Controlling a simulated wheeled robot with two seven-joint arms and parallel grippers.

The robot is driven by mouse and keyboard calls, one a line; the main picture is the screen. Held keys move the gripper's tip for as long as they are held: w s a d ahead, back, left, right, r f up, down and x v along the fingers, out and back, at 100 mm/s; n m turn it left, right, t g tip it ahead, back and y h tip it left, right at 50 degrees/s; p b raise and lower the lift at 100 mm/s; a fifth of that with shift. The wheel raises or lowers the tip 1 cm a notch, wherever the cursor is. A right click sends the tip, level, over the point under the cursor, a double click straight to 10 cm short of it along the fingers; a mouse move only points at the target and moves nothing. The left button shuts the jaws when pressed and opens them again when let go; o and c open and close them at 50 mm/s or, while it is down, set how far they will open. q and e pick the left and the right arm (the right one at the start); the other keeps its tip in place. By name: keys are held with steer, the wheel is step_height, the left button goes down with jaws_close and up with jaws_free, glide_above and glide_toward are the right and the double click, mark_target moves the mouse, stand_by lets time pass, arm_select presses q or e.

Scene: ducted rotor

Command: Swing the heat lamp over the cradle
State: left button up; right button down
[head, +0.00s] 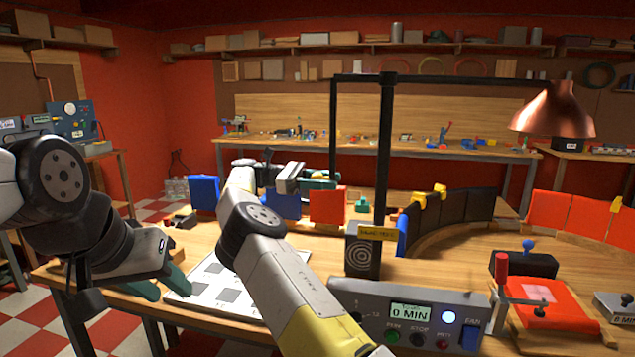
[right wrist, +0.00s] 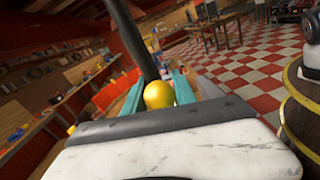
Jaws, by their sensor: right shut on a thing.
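The heat lamp is a copper shade (head: 556,112) at the right end of a long black horizontal bar on a black post (head: 385,150). A thin black rod (head: 334,125) hangs from the bar's left end. My right gripper (head: 328,180) is at the rod's lower end. In the right wrist view its teal fingers are shut around a yellow knob (right wrist: 159,95). A red block with a pale patch and a red-handled clamp (head: 545,305) sits at the right front; it may be the cradle. The lamp hangs behind it. My left gripper (head: 158,286) is open and empty over the table's left side.
A control box (head: 410,318) reading 0 MIN stands at the front middle. A curved row of black and red panels (head: 460,208) stands behind the red block. A white sheet with grey squares (head: 215,282) lies near my left gripper. Blue and red blocks stand near the post.

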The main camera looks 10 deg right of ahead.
steer(key=shift+r, duration=0.1)
stand_by(0.3)
steer(key=c, duration=1)
jaws_free()
steer(key=shift+s, duration=0.1)
steer(key=shift+c, duration=0.2)
